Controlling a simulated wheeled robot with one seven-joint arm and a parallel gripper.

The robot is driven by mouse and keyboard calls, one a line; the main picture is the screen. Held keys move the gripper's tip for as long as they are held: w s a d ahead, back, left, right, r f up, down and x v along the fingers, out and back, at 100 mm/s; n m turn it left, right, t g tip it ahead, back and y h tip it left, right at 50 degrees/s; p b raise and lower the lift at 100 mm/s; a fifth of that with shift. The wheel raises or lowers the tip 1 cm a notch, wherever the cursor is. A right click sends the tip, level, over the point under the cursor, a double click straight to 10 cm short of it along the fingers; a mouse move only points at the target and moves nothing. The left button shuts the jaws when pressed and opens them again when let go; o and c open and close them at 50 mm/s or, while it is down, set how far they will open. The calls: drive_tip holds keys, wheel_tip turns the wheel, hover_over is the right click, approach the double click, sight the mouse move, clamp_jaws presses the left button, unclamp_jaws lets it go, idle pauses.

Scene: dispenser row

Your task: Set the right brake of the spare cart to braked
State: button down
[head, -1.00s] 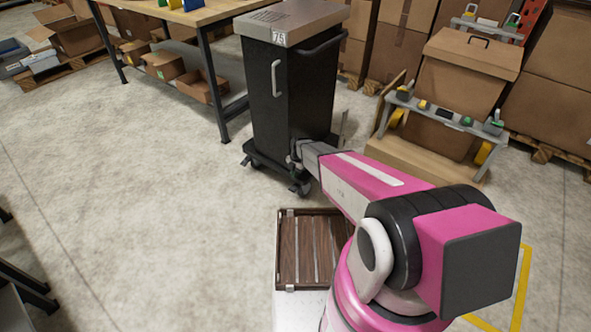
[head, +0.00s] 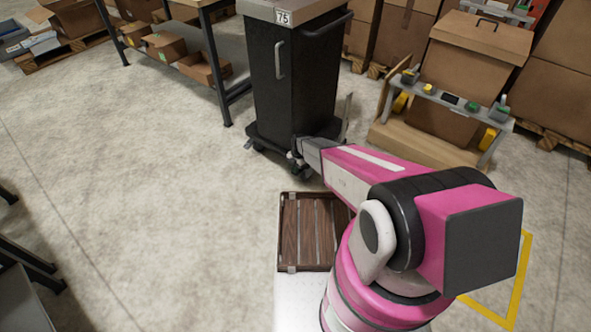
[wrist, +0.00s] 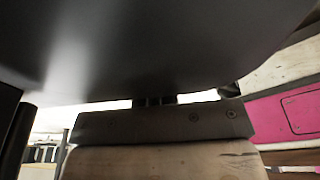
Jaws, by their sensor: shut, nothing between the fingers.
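A tall black cart (head: 295,85) with a grey top and a label reading 75 stands ahead of me; I take it as the spare cart. Its castors show below its black base, and a grey upright lever or plate (head: 346,118) rises at its right side. My gripper (head: 296,157) is shut and empty at the front right lower corner of the cart, close to a castor. Its tips are small and partly hidden there, so contact and the brake's position cannot be told. In the wrist view my gripper (wrist: 155,101) is beneath a large dark surface.
A slatted wooden tray (head: 312,232) lies close in front of me. A workbench with cardboard boxes (head: 203,68) on its lower shelf stands left of the cart. A wooden-based rack (head: 420,145) with a large carton stands at the right.

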drive_tip(key=shift+s, duration=0.15)
drive_tip(key=shift+s+a+f+t+h, duration=0.15)
drive_tip(key=shift+f+t+h, duration=0.25)
drive_tip(key=shift+t, duration=0.15)
drive_tip(key=shift+s+a+f+t+h, duration=0.15)
drive_tip(key=shift+f+t+h, duration=0.2)
drive_tip(key=shift+t, duration=0.2)
drive_tip(key=shift+s+a+f+t+h, duration=0.1)
drive_tip(key=shift+f+t+h, duration=0.65)
drive_tip(key=shift+t+h, duration=0.3)
drive_tip(key=shift+r, duration=0.2)
drive_tip(key=shift+r, duration=0.65)
